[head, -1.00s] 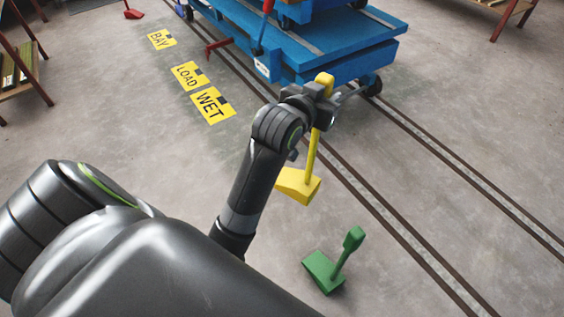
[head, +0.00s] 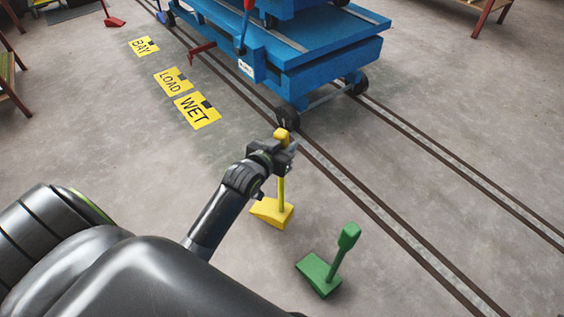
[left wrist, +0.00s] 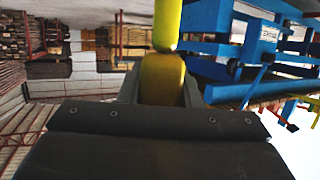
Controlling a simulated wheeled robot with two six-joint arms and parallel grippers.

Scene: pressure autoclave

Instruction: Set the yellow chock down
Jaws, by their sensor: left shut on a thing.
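The yellow chock (head: 271,212) is a wedge with an upright handle, low near the floor, left of the green chock. I cannot tell whether its wedge touches the floor. My left gripper (head: 284,150) is shut on the top of its handle. In the left wrist view the yellow handle (left wrist: 163,78) stands between the jaws; the wedge is not seen there. My right gripper is not in view.
A green chock (head: 318,274) stands on the floor at the lower right. A blue wheeled cart (head: 330,50) stands on rails beyond my gripper. Yellow floor signs (head: 197,110) lie to the left. Floor between signs and chocks is clear.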

